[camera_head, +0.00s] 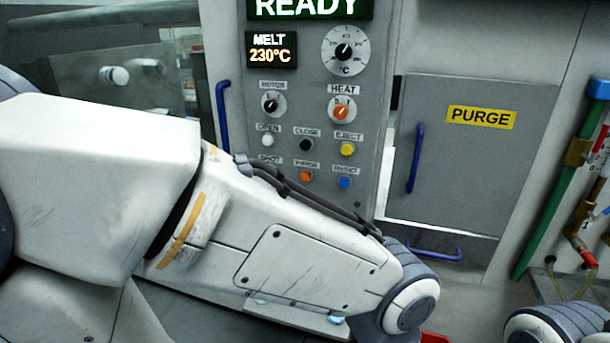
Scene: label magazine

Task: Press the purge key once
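The purge key is a small orange round button (306,175) in the bottom row of the grey control panel (370,140), under a small label that seems to read PURGE. It is uncovered, just above my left arm. A blue button (344,183) sits to its right. The label to its left is partly visible, and any button below that label is hidden by my arm. My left arm crosses the lower left and middle of the view, but its gripper is out of sight. My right gripper is not in view either.
Above are white (268,140), black (306,144) and yellow (347,149) buttons, and motor (271,103) and heat (341,110) knobs. A grey door with a yellow PURGE sign (481,117) and blue handle (416,158) stands right. Pipes (560,190) line the right edge.

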